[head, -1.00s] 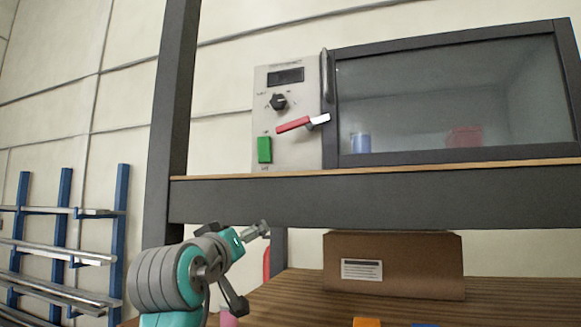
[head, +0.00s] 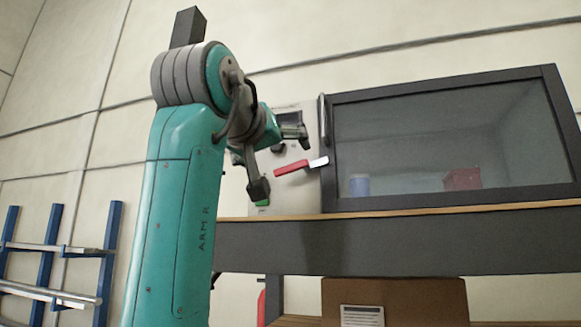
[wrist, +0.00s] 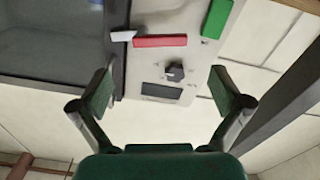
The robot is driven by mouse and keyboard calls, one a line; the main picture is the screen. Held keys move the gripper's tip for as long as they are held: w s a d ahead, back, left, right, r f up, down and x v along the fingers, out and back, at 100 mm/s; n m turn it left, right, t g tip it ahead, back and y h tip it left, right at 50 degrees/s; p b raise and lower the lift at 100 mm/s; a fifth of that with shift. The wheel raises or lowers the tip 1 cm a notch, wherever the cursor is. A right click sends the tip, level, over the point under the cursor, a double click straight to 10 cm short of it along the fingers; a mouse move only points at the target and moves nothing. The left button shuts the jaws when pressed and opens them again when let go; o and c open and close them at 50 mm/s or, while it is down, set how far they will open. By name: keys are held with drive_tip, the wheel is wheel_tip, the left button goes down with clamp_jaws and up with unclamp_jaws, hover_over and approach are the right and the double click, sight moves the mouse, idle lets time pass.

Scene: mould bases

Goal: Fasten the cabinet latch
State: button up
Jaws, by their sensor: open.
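The cabinet latch (head: 292,168) is a red lever with a pale metal end on the grey control panel. It slants slightly up to the right, and its pale end reaches the left edge of the dark-framed glass door (head: 327,185). I cannot tell if it is engaged. In the wrist view, turned upside down, the red lever (wrist: 160,41) lies beyond my fingertips, near the top. My gripper (head: 277,160) is open and empty in front of the panel, left of the latch; the wrist view shows its two fingers (wrist: 168,90) wide apart, touching nothing.
The panel has a black knob (wrist: 175,71), a dark display (wrist: 161,89) and a green button (wrist: 217,18). A vertical door handle (head: 323,120) stands just above the latch. A blue cup (head: 359,185) and a red box (head: 462,179) are behind the glass. The shelf edge (head: 400,208) runs below.

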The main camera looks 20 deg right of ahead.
sight(289, 165)
drive_tip(key=x, duration=0.8)
drive_tip(key=shift+w+d, duration=0.2)
drive_tip(key=shift+w, duration=0.05)
drive_tip(key=c, duration=1.1)
